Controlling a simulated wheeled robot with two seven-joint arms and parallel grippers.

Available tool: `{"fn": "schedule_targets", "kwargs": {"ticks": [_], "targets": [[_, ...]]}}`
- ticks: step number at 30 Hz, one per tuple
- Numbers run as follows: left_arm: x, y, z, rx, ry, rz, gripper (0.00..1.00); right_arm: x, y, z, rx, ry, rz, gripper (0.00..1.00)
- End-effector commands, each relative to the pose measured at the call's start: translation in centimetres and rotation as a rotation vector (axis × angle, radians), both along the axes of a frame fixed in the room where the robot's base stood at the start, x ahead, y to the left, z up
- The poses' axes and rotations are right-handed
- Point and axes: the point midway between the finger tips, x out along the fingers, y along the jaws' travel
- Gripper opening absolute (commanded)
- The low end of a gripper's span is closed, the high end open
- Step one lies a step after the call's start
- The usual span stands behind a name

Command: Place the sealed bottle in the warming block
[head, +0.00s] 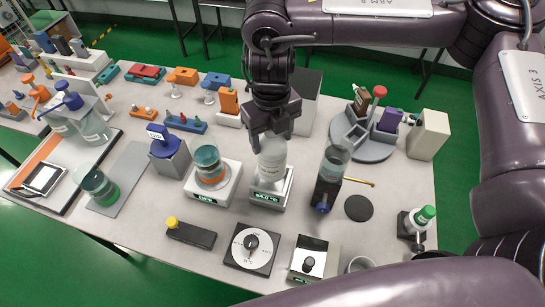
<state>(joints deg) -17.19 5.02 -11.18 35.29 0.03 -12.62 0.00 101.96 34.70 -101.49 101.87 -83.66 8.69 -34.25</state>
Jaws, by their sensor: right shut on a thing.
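My right gripper (270,128) reaches down from above, shut on the upper part of a pale, translucent bottle (271,160). The bottle is upright. Its top is hidden by the gripper. It is over a white block with a green lit display (268,197), which looks like the warming block. The bottle's lower end overlaps the block in the picture; I cannot tell whether it rests in it or hangs just above. My left gripper is not in view.
A teal-filled vessel (208,163) on a similar white device (211,196) stands close left. Another vessel (335,160) on a dark stand is close right. A dial unit (251,248) lies in front. A round grey organiser (370,152) stands at the back right.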

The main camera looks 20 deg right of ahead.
Motion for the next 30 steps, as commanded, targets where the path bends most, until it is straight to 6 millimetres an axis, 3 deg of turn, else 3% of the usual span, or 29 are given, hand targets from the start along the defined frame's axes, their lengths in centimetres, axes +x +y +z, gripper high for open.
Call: {"fn": "schedule_targets", "kwargs": {"ticks": [3,10,16,30], "targets": [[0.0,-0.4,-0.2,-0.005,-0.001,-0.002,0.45,0.0,0.1,-2.4,0.003,0.003,-0.001,0.05],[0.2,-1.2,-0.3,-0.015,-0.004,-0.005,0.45,0.1,0.1,-4.3,0.002,-0.001,0.0,0.05],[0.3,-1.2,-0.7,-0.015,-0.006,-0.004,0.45,0.0,0.1,-7.1,0.002,0.0,-0.001,0.05],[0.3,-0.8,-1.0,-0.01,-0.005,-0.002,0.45,0.1,0.1,-8.1,0.002,-0.003,0.0,0.05]]}}
